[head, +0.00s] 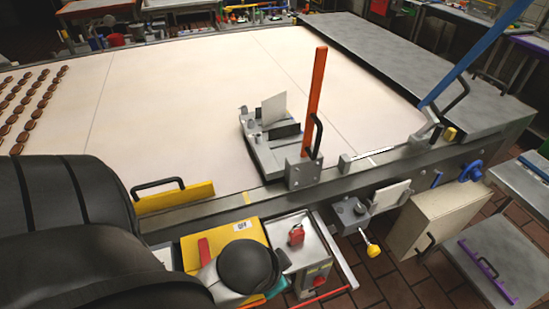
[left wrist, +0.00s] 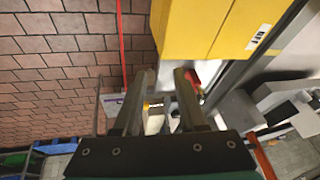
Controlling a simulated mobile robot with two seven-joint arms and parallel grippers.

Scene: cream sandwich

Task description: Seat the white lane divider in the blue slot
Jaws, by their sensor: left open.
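Two white plates could be the lane divider; I cannot tell which. One white plate (head: 274,108) stands upright in a grey fixture on the belt. The other white plate (head: 391,195) sits in a grey holder on the front side of the conveyor frame. I cannot make out a blue slot for certain; a blue clamp-like part (head: 471,172) is on the frame at the right. My left gripper (left wrist: 158,85) is open, with no held object visible, beside the yellow box. In the head view my wrist hides its fingers. My right gripper is not in view.
The yellow box (head: 228,236) with an OFF label is near my left wrist, beside a metal panel with a red knob (head: 296,235). An orange lever (head: 315,100) and a long blue lever (head: 475,55) rise from the frame. Brown sandwich pieces (head: 35,105) lie at the belt's left.

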